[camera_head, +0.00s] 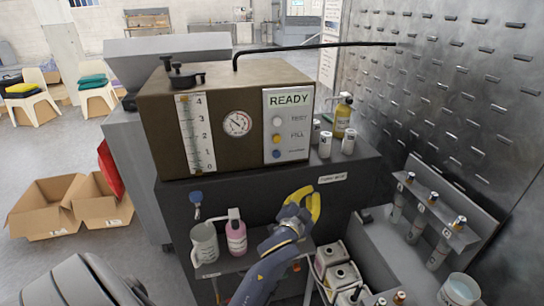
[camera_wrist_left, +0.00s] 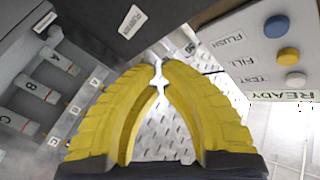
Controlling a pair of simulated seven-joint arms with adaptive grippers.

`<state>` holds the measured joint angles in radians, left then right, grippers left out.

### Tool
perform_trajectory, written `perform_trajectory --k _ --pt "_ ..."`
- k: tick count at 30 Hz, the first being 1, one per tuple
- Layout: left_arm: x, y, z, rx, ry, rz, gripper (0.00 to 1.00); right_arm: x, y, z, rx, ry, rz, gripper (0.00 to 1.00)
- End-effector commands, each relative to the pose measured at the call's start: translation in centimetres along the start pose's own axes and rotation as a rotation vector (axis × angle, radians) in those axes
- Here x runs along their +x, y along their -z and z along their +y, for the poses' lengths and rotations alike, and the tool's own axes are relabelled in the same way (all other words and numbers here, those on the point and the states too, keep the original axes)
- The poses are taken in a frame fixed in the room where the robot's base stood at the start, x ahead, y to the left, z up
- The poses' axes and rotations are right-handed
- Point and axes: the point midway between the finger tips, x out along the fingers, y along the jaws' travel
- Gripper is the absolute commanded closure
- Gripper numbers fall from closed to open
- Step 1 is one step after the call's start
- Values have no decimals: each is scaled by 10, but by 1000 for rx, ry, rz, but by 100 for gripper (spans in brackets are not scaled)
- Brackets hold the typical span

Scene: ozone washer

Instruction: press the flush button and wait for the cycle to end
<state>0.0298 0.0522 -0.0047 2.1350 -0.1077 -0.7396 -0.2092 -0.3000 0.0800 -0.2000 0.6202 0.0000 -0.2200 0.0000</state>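The ozone washer (camera_head: 225,85) is a brown box on a dark stand. Its white panel (camera_head: 300,105) reads READY above a white, a yellow and a blue button. The blue flush button (camera_head: 276,154) is lowest on the panel. In the left wrist view the panel is upside down at the right, with the flush button (camera_wrist_left: 277,27) beside the word FLUSH. My left gripper (camera_head: 312,198) is below the panel and to its right, touching no button. In the left wrist view its yellow fingers (camera_wrist_left: 159,68) come together at the tips and hold nothing. My right gripper is not in view.
White bottles (camera_head: 348,144) and a yellow pump bottle (camera_head: 343,115) stand right of the washer. A jug (camera_head: 204,244) and a pink bottle (camera_head: 236,236) stand below. A rack of labelled tubes (camera_head: 418,228) is at the right. The space before the panel is clear.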

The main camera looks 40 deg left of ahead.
Motion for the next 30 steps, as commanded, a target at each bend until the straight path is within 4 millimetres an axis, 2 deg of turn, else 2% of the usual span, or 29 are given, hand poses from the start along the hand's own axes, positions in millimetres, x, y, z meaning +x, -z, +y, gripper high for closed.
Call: perform_trajectory --k 1,6,12,30 --pt "-4 8 -14 -11 20 12 100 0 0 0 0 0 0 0" --pt "-16 27 -49 -35 68 43 100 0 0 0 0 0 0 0" --pt "-26 39 -70 -50 99 63 100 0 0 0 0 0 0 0" --pt "-27 41 -77 -53 106 68 100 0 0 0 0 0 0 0"
